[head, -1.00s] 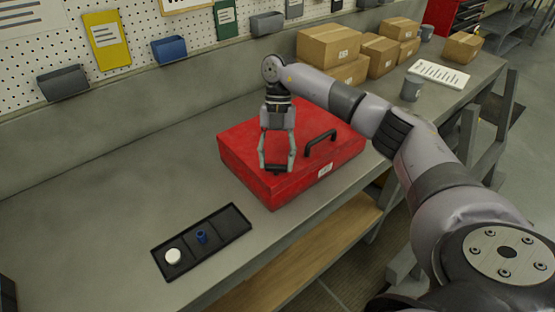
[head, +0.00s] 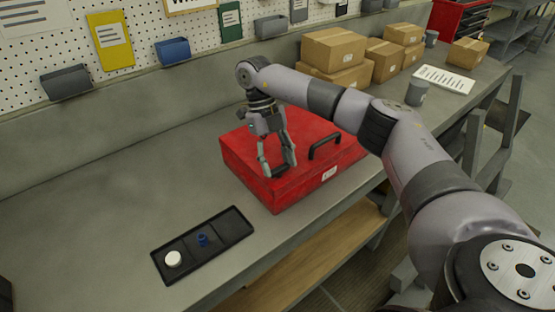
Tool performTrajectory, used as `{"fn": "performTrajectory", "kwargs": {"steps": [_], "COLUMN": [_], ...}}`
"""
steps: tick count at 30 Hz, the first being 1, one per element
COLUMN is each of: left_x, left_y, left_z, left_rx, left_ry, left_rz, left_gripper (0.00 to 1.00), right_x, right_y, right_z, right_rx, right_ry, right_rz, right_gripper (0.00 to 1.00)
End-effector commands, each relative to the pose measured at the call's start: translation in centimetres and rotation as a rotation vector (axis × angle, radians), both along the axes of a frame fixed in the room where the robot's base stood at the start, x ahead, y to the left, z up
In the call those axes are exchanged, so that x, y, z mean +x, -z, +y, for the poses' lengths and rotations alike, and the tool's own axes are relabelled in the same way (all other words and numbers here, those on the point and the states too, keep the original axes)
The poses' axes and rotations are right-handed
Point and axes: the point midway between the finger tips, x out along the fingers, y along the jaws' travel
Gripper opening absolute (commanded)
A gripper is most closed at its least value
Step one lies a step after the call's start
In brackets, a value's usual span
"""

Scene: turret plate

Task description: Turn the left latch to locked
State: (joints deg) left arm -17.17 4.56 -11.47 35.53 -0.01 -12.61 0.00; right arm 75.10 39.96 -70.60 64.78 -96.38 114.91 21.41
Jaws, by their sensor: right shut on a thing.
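The red box (head: 240,155) lies on the workbench with its black handle (head: 324,143) on the top. The left latch (head: 279,172) is a small dark piece on the top near the front edge, left of the handle. My right gripper (head: 279,166) points down over it, its fingers shut on the latch on either side. The fingers hide most of the latch, so its exact angle cannot be told. A right latch is not visible; my right arm covers that part of the box. My left gripper is not in view.
A black tray (head: 227,231) with a white round piece (head: 173,259) and a blue piece (head: 202,239) lies front left of the box. Cardboard boxes (head: 334,49), a grey cup (head: 417,93) and a white sheet (head: 444,79) are at the back right. The bench left of the box is clear.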

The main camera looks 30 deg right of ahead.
Motion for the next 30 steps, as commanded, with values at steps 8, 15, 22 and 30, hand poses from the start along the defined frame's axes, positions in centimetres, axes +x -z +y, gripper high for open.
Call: {"fn": "performTrajectory", "kwargs": {"steps": [8, 15, 22, 30], "left_x": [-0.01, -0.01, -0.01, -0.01], "left_y": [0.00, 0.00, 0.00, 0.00], "left_z": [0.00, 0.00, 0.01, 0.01], "left_rx": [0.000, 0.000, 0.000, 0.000], "left_ry": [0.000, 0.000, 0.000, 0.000], "left_rz": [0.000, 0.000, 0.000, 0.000], "left_gripper": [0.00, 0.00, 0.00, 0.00], "right_x": [0.07, 0.06, 0.05, 0.02], "right_y": [-0.07, -0.07, -0.06, -0.02], "right_z": [0.05, 0.07, 0.07, 0.07], "right_rx": [0.001, 0.001, 0.000, 0.000], "right_ry": [-0.041, -0.043, -0.042, -0.041], "right_rz": [-0.003, -0.003, -0.003, -0.001], "right_gripper": [0.20, 0.20, 0.56, 0.68]}}
